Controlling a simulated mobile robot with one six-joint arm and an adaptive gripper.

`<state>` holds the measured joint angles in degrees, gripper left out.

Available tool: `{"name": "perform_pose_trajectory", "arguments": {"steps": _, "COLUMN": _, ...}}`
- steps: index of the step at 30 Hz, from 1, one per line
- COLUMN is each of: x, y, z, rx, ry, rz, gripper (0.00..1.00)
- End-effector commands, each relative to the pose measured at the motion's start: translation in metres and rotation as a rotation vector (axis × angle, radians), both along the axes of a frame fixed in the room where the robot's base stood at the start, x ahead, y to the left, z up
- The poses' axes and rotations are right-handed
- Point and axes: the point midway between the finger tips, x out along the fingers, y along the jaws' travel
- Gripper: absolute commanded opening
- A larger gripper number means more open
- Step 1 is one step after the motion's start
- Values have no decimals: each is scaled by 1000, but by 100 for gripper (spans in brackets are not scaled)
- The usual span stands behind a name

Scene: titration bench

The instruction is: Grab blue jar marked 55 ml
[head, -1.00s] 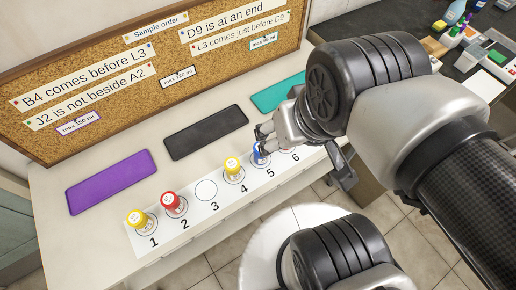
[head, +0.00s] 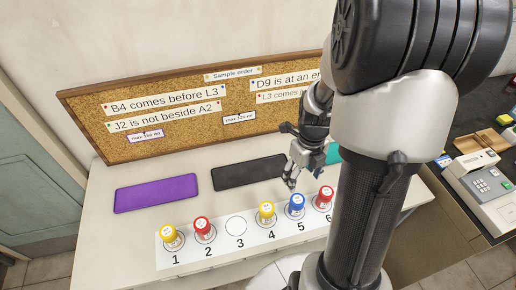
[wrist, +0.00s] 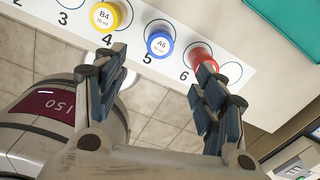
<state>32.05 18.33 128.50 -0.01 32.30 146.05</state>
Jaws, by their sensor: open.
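The blue jar (head: 297,205) stands upright at position 5 on the white numbered strip (head: 268,250). The wrist view shows its blue rim and white top marked A6 (wrist: 160,42); the smaller print is too fine to read surely. My gripper (head: 290,182) is open and empty, above and just behind the blue jar in the head view. In the wrist view the fingers (wrist: 160,64) are spread, with the blue jar beyond their tips, between them in the picture. I see no contact.
A yellow jar B4 (head: 267,214) stands at 4 and a red jar (head: 324,197) at 6, close on either side. Yellow (head: 173,238) and red (head: 204,230) jars stand at 1 and 2; circle 3 is empty. Purple (head: 155,193) and black (head: 248,172) mats lie behind; a corkboard (head: 180,95) stands at the back.

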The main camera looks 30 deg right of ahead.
Motion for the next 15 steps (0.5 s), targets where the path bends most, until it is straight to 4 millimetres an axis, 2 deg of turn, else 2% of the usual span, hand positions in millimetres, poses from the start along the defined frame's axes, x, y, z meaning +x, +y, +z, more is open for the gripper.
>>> {"name": "perform_pose_trajectory", "arguments": {"steps": 3, "x": -2, "y": -7, "z": -12, "rx": 9, "ry": 12, "rz": -114, "gripper": 64}}
{"name": "perform_pose_trajectory", "arguments": {"steps": 8, "x": -3, "y": -8, "z": -34, "rx": 11, "ry": 16, "rz": -140, "gripper": 64}}
{"name": "perform_pose_trajectory", "arguments": {"steps": 15, "x": -4, "y": -7, "z": -89, "rx": 12, "ry": 17, "rz": -136, "gripper": 64}}
